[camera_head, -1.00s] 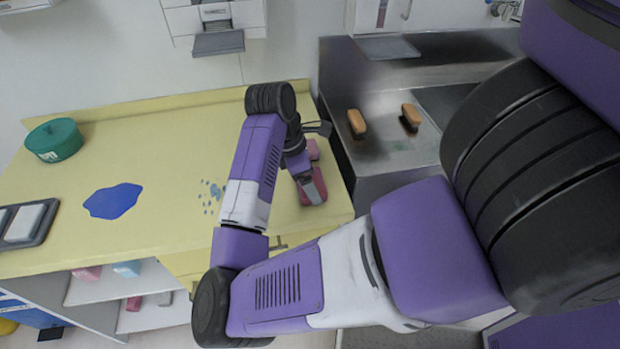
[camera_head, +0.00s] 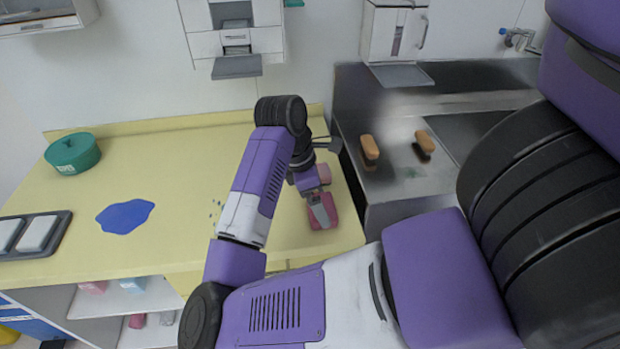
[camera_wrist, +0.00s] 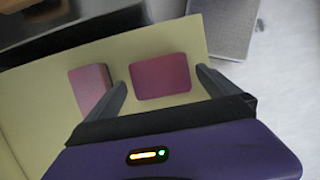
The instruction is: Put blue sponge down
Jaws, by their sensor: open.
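My gripper (camera_head: 316,196) is open above the right end of the yellow counter (camera_head: 170,175). A dark red sponge-like block (camera_head: 324,216) lies on the counter just below it. In the wrist view the red block (camera_wrist: 160,76) shows between and beyond the open fingers (camera_wrist: 161,80); I cannot tell whether they touch it. A second, pinker block (camera_wrist: 90,87) lies beside the left finger, and also shows behind my gripper in the head view (camera_head: 323,172). No blue sponge is in the gripper. A light blue block (camera_head: 132,285) sits on the shelf under the counter.
Small spots (camera_head: 216,207) lie near my arm.

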